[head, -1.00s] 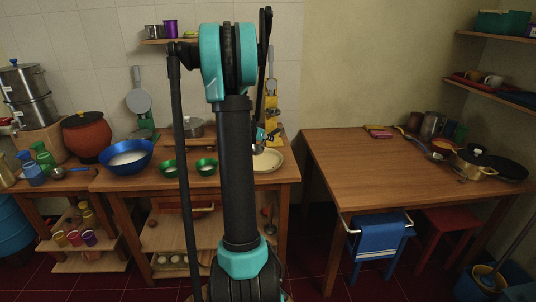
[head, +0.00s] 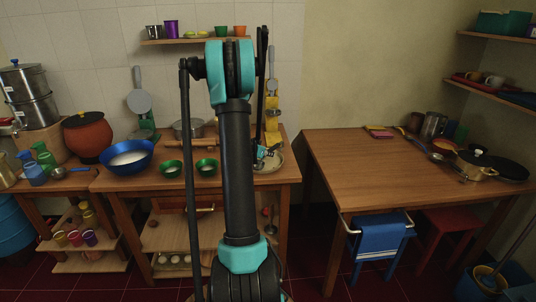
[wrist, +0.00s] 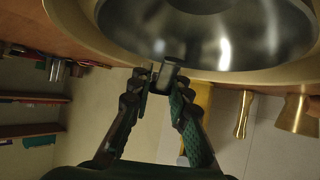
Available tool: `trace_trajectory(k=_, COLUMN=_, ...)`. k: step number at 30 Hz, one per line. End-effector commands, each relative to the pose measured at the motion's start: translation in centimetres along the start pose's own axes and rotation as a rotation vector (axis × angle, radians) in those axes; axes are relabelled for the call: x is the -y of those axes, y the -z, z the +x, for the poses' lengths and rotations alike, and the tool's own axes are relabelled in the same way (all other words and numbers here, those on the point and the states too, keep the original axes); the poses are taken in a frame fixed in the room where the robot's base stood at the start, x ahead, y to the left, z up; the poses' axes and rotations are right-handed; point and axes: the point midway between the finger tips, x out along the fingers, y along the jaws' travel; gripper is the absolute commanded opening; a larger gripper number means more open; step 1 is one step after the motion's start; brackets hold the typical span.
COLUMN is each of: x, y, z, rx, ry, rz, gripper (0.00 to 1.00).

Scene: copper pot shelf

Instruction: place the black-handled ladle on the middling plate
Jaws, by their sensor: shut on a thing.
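The cream plate (head: 270,168) lies on the wooden counter at the left, just right of my arm. It looks like the middling plate. My gripper (head: 264,153) is low over this plate, partly hidden by my arm. In the wrist view my gripper (wrist: 164,82) is shut on a short metal piece of the ladle. The ladle's shiny silver bowl (wrist: 215,40) lies within or just above the cream plate's rim (wrist: 85,40); I cannot tell whether they touch. The ladle's black handle cannot be made out.
Two green bowls (head: 206,167) and a blue bowl (head: 126,158) stand left of the plate. A steel pot (head: 187,129) stands behind. A yellow object (head: 272,122) is by the wall. The table (head: 350,160) at the right has clear room at its near left.

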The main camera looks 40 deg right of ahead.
Motion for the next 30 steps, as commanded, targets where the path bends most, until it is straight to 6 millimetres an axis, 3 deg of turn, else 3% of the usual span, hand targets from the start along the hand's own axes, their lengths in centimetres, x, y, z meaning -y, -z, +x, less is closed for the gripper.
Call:
trace_trajectory(k=1, x=0.0, y=-0.1, z=0.1, rx=0.0, ry=0.0, rz=0.0, gripper=0.0)
trace_trajectory(k=2, x=0.0, y=-0.1, z=0.1, rx=0.0, ry=0.0, rz=0.0, gripper=0.2)
trace_trajectory(k=6, x=0.0, y=-0.1, z=0.1, rx=0.0, ry=0.0, rz=0.0, gripper=0.37)
trace_trajectory(k=19, x=0.1, y=0.2, z=-0.6, rx=0.0, ry=0.001, rz=-0.001, gripper=0.38)
trace_trajectory(k=30, x=0.1, y=0.1, z=-7.3, rx=0.0, ry=0.003, rz=-0.002, gripper=0.38)
